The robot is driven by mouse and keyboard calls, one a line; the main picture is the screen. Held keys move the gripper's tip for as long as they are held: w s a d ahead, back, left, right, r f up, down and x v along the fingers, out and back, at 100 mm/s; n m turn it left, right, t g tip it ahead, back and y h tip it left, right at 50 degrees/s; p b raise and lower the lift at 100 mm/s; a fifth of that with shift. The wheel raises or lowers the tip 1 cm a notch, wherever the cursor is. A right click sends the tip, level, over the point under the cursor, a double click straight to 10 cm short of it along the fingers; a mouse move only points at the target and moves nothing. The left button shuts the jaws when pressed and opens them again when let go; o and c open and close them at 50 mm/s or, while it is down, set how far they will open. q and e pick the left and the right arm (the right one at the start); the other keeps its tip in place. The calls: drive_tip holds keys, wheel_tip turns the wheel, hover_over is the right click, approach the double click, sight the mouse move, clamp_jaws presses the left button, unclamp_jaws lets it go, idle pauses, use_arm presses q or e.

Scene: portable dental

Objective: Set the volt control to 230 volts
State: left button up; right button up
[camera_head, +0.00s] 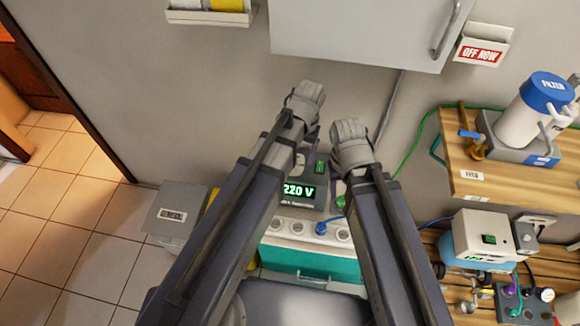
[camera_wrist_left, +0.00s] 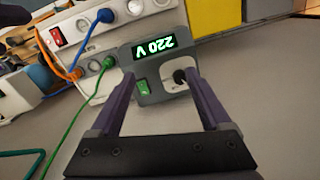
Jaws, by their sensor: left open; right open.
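The grey voltage unit (camera_head: 305,193) stands against the wall, partly hidden by my arms. Its green display (camera_head: 298,190) reads 220 V. In the left wrist view the unit (camera_wrist_left: 150,68) appears upside down, with the display (camera_wrist_left: 155,47) also reading 220 V. Below the display in that view are a green switch (camera_wrist_left: 142,87) and a white panel with a dark round part (camera_wrist_left: 179,77); I cannot tell whether this is the control. My left gripper (camera_wrist_left: 160,80) is open and empty, its fingers pointing at the unit's face. My right gripper is mostly hidden behind its arm in the head view.
A grey box (camera_head: 172,212) stands at left. Wooden shelves (camera_head: 500,165) with equipment are at right. A wall cabinet (camera_head: 360,30) hangs above.

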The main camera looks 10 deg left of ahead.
use_arm(q)
drive_tip(key=shift+n, duration=0.7)
drive_tip(key=w+a+f+b, duration=0.1)
drive_tip(key=w+f+b, duration=0.1)
drive_tip(key=w+f, duration=0.1)
drive_tip(key=w+a+f+b, duration=0.1)
drive_tip(key=w+f+b, duration=0.2)
drive_tip(key=w, duration=0.1)
drive_tip(key=w+a+f+b, duration=0.1)
drive_tip(key=w+f+b, duration=0.1)
drive_tip(key=w+f, duration=0.1)
drive_tip(key=shift+w+a+f, duration=0.15)
drive_tip(key=shift+a+f, duration=0.15)
drive_tip(key=shift+f, duration=0.3)
drive_tip(key=shift+w+a+f+b, duration=0.1)
drive_tip(key=shift+w+a+b, duration=0.05)
drive_tip(key=shift+w+b, duration=0.15)
drive_tip(key=shift+s, duration=0.1)
use_arm(e)
wheel_tip(320, 180, down, 10)
drive_tip(key=shift+f, duration=0.15)
use_arm(q)
drive_tip(key=f+b, duration=0.7)
drive_tip(key=b, duration=0.1)
drive_tip(key=shift+a+f, duration=0.25)
drive_tip(key=shift+f, duration=0.15)
use_arm(e)
wheel_tip(320, 180, down, 8)
use_arm(q)
drive_tip(key=shift+c, duration=0.4)
